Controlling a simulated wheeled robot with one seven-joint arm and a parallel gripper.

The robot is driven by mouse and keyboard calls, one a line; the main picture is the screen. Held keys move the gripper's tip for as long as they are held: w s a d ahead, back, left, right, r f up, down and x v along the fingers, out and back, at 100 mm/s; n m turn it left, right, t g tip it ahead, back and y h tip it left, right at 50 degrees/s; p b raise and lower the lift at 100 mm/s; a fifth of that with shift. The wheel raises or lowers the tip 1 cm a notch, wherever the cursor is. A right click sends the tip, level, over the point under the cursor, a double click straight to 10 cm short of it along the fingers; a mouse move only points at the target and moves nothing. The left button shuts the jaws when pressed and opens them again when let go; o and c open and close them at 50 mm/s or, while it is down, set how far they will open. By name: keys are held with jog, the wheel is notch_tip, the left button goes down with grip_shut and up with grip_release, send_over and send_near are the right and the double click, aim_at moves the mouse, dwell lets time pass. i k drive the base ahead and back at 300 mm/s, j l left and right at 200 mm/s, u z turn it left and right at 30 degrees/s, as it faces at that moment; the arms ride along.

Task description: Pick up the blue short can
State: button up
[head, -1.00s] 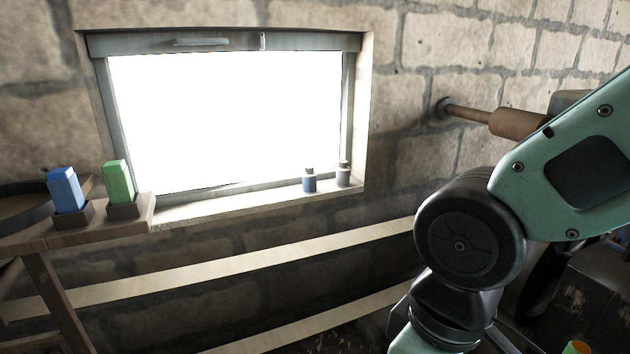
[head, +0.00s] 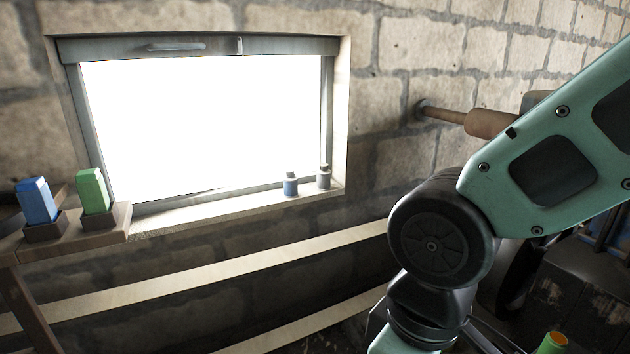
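A small blue can (head: 290,184) with a dark top stands upright on the window sill, near its right end. A grey can (head: 323,177) of similar size stands just to its right, a small gap apart. In the head view my teal arm fills the right side. My gripper is outside the picture, so its state and its distance from the cans do not show.
A wooden table (head: 80,238) at the left holds a blue block (head: 37,200) and a green block (head: 94,191) in dark holders. Light rails (head: 210,275) run along the stone wall below the window sill (head: 230,208). A brown rod (head: 490,123) juts from the wall. An orange-topped green object (head: 554,342) is low at right.

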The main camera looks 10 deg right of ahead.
aim_at(290, 184)
jog(key=i+z, duration=0.15)
jog(key=z, duration=0.2)
jog(key=i+j+z, duration=0.1)
jog(key=z, duration=0.25)
jog(key=i+j+z, duration=0.15)
jog(key=i+j, duration=0.2)
jog(key=i+j+z, duration=0.15)
jog(key=i+j, duration=0.15)
jog(key=i+j+z, duration=0.15)
jog(key=j, duration=0.4)
jog(key=i+j, duration=0.4)
